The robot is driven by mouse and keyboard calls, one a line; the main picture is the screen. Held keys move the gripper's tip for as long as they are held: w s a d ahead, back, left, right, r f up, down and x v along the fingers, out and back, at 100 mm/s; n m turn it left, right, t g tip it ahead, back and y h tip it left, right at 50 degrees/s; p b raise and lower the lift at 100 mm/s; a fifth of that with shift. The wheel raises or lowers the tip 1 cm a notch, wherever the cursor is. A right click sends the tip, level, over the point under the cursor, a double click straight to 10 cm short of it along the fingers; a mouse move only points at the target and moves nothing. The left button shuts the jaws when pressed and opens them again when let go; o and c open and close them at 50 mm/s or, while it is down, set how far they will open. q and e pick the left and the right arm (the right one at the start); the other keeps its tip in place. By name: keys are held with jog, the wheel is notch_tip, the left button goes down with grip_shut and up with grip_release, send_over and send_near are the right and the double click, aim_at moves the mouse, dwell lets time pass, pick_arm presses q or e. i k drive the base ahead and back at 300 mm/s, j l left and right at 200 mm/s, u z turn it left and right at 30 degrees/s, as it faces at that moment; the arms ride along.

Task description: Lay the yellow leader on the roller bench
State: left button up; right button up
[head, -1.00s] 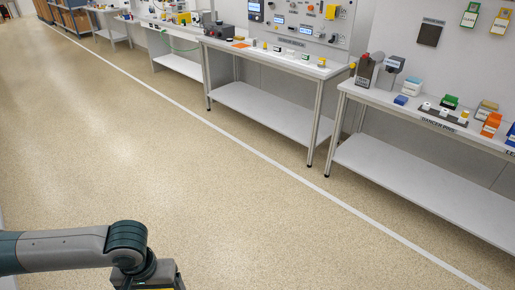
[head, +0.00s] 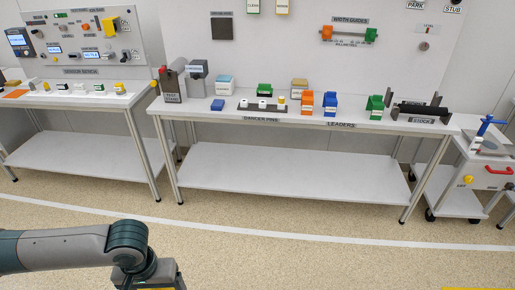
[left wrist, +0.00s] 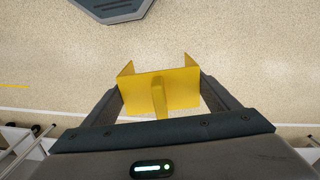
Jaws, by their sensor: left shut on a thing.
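The yellow leader (left wrist: 180,88) is a bent yellow sheet with a raised tab in its middle. In the left wrist view it sits between the fingers of my left gripper (left wrist: 160,100), which is shut on it. It hangs over the bare floor. In the head view my left gripper (head: 150,278) is at the bottom edge, and only a sliver of yellow shows beneath it. I cannot make out a roller bench in these views. My right gripper is not in view.
A sensor bench (head: 80,98) is at left. A wheeled cart (head: 488,155) stands at right. The speckled floor (head: 290,255) before them is clear.

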aim_at(350, 114)
jog(key=i+z, duration=0.3)
jog(key=i, duration=0.3)
jog(key=i+j+z, duration=0.3)
jog(key=i, duration=0.3)
jog(key=i+j+z, duration=0.15)
jog(key=i+z, duration=0.3)
jog(key=i+j+z, duration=0.2)
jog(key=z, duration=0.2)
jog(key=i+j+z, duration=0.3)
jog(key=z, duration=0.15)
jog(key=i+j+z, duration=0.15)
jog(key=j, duration=0.15)
jog(key=i+j+z, duration=0.1)
jog(key=j, duration=0.25)
